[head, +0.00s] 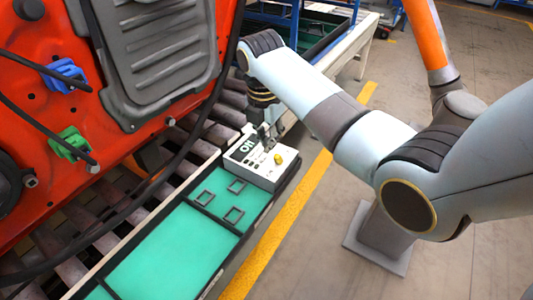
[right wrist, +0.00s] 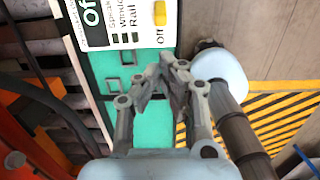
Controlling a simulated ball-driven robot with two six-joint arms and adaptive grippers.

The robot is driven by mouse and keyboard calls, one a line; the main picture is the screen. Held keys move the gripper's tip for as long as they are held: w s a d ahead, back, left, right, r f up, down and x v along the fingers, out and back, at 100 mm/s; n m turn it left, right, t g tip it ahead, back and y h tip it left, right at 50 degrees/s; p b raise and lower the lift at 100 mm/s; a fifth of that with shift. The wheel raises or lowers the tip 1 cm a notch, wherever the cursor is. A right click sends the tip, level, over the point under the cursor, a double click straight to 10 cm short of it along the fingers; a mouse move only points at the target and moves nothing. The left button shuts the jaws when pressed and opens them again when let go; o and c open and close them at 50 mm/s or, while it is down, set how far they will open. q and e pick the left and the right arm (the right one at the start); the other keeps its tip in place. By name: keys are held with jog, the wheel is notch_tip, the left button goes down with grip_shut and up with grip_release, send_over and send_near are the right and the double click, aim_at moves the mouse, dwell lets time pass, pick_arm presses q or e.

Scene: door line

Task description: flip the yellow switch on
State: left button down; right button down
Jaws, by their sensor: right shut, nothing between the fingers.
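The yellow switch (head: 278,158) is a small knob on top of a white box (head: 258,180) in the head view. In the right wrist view the yellow switch (right wrist: 160,13) shows at the top edge, with the word "Off" printed beside it. A larger dark "Off" sign (right wrist: 91,16) is on the same box. My right gripper (head: 266,140) is shut and empty, close to the box near the switch. In the right wrist view its fingertips (right wrist: 174,62) point toward the box, apart from the switch. My left gripper is not in view.
The box stands on a teal-lined tray (head: 165,250) with small dark frames (head: 235,186). An orange-red door panel (head: 50,120) with blue (head: 66,75) and green (head: 70,145) clips stands at left, with dark cables. A yellow floor line (head: 290,230) and open floor lie right.

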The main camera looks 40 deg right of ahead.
aim_at(270, 173)
jog(key=f, duration=0.3)
jog(key=f+b, duration=0.1)
jog(key=f, duration=0.2)
jog(key=d+f, duration=0.1)
jog(key=f, duration=0.2)
jog(key=shift+w+f+b, duration=0.15)
jog(key=shift+f+b, duration=0.05)
jog(key=shift+b, duration=0.1)
